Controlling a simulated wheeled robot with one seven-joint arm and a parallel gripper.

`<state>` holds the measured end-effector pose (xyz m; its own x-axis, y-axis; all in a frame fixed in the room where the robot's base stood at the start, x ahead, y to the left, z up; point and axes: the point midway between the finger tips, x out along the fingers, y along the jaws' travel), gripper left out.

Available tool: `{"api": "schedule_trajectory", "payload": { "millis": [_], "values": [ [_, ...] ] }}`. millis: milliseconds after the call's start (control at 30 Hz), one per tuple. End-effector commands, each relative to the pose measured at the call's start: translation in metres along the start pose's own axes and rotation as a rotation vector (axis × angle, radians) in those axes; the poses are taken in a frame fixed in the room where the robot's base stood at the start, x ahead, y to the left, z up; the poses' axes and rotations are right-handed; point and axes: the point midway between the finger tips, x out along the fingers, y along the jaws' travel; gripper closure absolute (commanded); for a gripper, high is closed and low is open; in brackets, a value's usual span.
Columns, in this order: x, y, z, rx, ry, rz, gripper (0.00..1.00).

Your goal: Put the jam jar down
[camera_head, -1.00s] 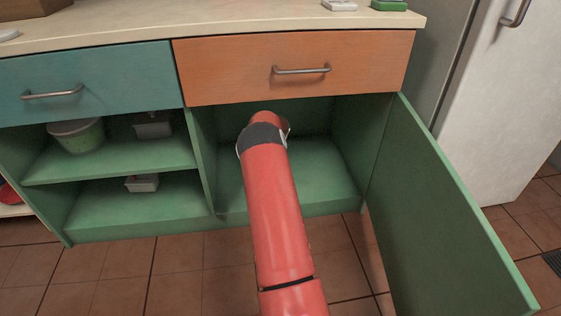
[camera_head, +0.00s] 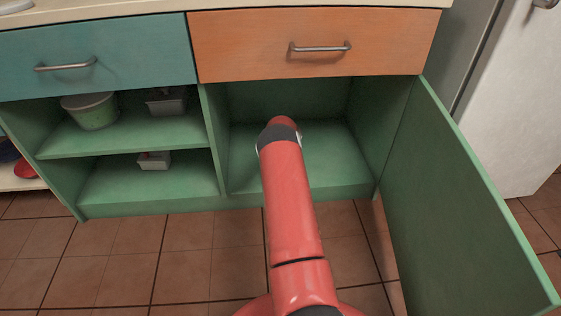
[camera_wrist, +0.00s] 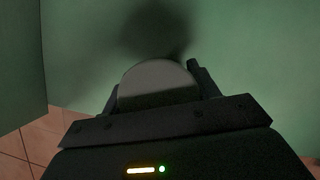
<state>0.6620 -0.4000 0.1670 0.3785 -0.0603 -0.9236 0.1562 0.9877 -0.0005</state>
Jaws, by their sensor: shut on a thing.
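In the wrist view, my gripper (camera_wrist: 157,98) is shut on the jam jar (camera_wrist: 158,76). Only the jar's pale grey, rounded top shows between the fingers; its label and lower part are hidden. A dark shadow lies on the green surface just beyond it. Whether the jar touches that surface I cannot tell. In the head view, my red arm reaches into the open green cupboard compartment (camera_head: 335,150) under the orange drawer; the arm hides the gripper and jar there.
The green cupboard door (camera_head: 455,200) stands open at the right. A divider separates the compartment from shelves at the left, which hold a green tub (camera_head: 90,111) and grey containers (camera_head: 166,101). The compartment floor around my arm looks clear.

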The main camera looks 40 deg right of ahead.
Motion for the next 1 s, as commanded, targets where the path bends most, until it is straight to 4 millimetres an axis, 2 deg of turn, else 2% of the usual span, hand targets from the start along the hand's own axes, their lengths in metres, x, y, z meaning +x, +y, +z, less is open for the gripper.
{"api": "schedule_trajectory", "payload": {
  "millis": [600, 633, 800, 1000],
  "values": [
    [0.010, 0.000, -0.004, 0.000, -0.001, 0.000, 0.75],
    [0.011, 0.000, -0.005, 0.001, 0.001, 0.000, 0.37],
    [0.011, 0.000, -0.005, 0.001, 0.001, 0.000, 0.18],
    [0.011, 0.000, -0.005, 0.001, 0.001, 0.000, 0.18]
  ]
}}
